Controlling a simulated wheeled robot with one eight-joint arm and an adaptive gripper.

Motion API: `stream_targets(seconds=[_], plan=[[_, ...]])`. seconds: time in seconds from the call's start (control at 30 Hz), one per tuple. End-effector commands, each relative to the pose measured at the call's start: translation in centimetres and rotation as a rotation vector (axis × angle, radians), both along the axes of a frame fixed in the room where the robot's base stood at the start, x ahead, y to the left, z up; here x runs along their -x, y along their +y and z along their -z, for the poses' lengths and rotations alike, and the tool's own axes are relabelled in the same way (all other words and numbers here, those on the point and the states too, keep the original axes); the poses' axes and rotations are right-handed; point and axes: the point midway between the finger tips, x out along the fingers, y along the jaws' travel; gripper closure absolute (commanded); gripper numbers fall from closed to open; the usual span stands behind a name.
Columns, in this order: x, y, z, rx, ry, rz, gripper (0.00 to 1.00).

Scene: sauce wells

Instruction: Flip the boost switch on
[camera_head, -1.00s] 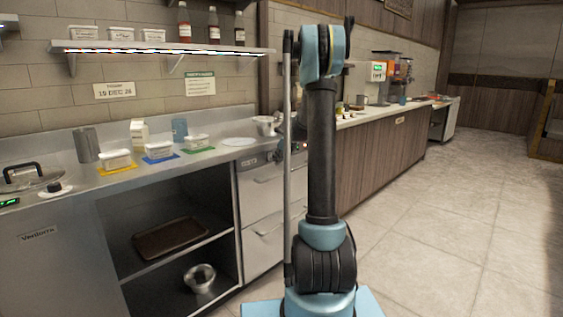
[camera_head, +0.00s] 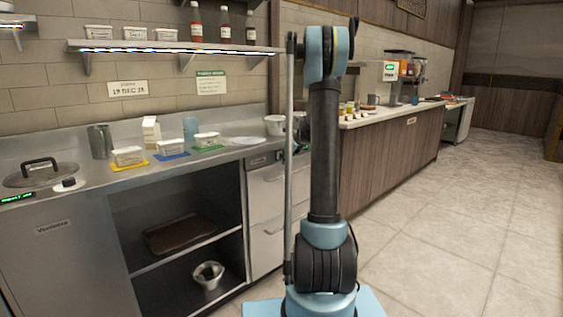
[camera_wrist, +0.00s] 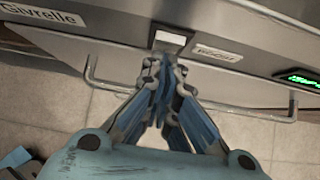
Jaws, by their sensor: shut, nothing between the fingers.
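The boost switch seems to be the pale rocker (camera_wrist: 171,38) set in the metal front in the wrist view. A small white label (camera_wrist: 217,52) sits just right of it, its text too blurred to read with certainty. I cannot tell which way the rocker is set. My gripper (camera_wrist: 160,66) is shut and empty. Its fingertips are just below the rocker in the picture; whether they touch it I cannot tell. In the head view my arm hides the gripper, and a small dark control panel (camera_head: 262,160) shows on the drawer unit beside the arm.
A green-lit display (camera_wrist: 302,79) is at the right. A nameplate (camera_wrist: 40,14) is at upper left. The counter (camera_head: 100,178) holds several tubs and a lidded pan (camera_head: 40,175). The floor (camera_head: 450,240) at right is clear.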

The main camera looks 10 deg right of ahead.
Motion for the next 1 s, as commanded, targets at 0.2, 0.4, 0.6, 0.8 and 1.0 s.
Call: stream_targets(seconds=[0.2,0.4,0.6,0.8,1.0], plan=[[0.0,0.0,-0.4,0.000,0.000,0.000,1.00],[0.0,0.0,-1.3,0.000,0.000,0.000,1.00],[0.0,0.0,-1.6,0.000,0.000,0.000,1.00],[0.0,0.0,-1.6,0.001,0.001,0.000,1.00],[0.6,-0.7,-1.7,0.001,0.000,0.001,1.00]])
